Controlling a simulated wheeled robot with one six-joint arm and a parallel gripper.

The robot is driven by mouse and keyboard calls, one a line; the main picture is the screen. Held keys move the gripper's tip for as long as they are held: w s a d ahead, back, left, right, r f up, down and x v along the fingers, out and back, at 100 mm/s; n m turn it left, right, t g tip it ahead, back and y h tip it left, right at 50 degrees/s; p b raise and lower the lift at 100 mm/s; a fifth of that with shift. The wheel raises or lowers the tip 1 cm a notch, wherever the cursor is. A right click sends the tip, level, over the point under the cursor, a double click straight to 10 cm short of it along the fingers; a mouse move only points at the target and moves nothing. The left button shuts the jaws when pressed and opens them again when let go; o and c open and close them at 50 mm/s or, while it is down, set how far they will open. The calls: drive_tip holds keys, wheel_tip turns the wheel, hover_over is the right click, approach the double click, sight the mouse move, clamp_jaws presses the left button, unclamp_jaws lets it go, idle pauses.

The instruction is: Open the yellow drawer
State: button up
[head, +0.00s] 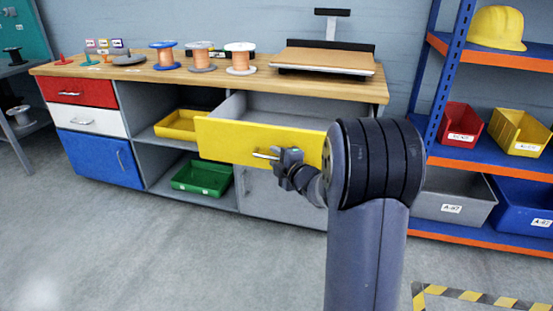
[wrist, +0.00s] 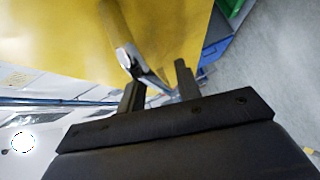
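The yellow drawer (head: 225,139) is pulled out of the workbench cabinet. Its grey inner space shows behind the yellow front, which also fills the upper left of the wrist view (wrist: 60,40). A metal bar handle (head: 262,155) is on the front. My gripper (head: 285,166) is at the right part of this handle. In the wrist view, the two dark fingers of my gripper (wrist: 158,88) stand apart, with the handle (wrist: 126,58) running into the gap between them. Contact between fingers and handle is not clear.
The bench top (head: 130,72) holds several wire spools. A yellow bin (head: 177,125) and a green bin (head: 200,178) sit on shelves left of the drawer. A blue rack (head: 455,60) with bins stands at right. The floor in front is clear.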

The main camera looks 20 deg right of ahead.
drive_tip(key=shift+s, duration=0.1)
drive_tip(key=p+v, duration=0.2)
drive_tip(key=v, duration=0.8)
drive_tip(key=shift+s, duration=0.3)
drive_tip(key=shift+r, duration=0.1)
drive_tip(key=b+x, duration=0.2)
drive_tip(key=x, duration=0.9)
drive_tip(key=shift+d, duration=0.1)
drive_tip(key=shift+w+d, duration=0.1)
drive_tip(key=shift+d, duration=0.05)
